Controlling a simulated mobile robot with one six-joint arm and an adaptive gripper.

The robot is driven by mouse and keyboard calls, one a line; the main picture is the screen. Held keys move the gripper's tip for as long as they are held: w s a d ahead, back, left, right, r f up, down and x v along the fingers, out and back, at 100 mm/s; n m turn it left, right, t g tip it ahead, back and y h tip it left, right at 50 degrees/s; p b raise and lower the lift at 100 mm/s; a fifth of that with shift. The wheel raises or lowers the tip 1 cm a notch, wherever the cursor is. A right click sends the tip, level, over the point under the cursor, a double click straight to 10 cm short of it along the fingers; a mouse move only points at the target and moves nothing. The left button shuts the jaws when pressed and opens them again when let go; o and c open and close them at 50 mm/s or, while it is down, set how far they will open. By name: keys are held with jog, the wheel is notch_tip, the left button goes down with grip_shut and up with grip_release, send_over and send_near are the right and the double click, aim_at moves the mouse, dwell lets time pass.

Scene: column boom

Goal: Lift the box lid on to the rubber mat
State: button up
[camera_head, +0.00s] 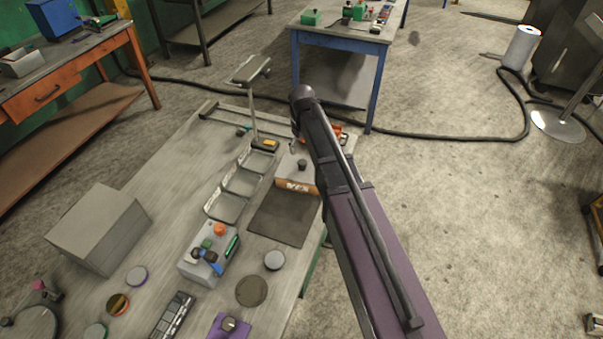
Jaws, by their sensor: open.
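A box (296,186) with an orange-brown front stands on the grey workbench, partly behind my arm. Its pale flat lid (289,172) lies on top and has a dark round knob (302,163). The dark rubber mat (283,217) lies flat on the bench just in front of the box, and its visible part is bare. My arm crosses the picture from the lower right up to the box's far right side and covers part of the box's right side. My gripper's fingers do not show.
Left of the mat are a three-part metal tray (238,182) and a grey control box (208,255) with coloured knobs. Round discs (252,291) lie in front. A large grey block (100,228) stands at the left. A post with a flat head (250,80) rises behind the tray.

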aim_at(302, 162)
jog(key=shift+f+b, duration=0.85)
jog(key=shift+f, duration=0.35)
jog(key=shift+f, duration=0.1)
jog(key=shift+f+b, duration=2.5)
jog(key=shift+b, duration=0.1)
grip_shut()
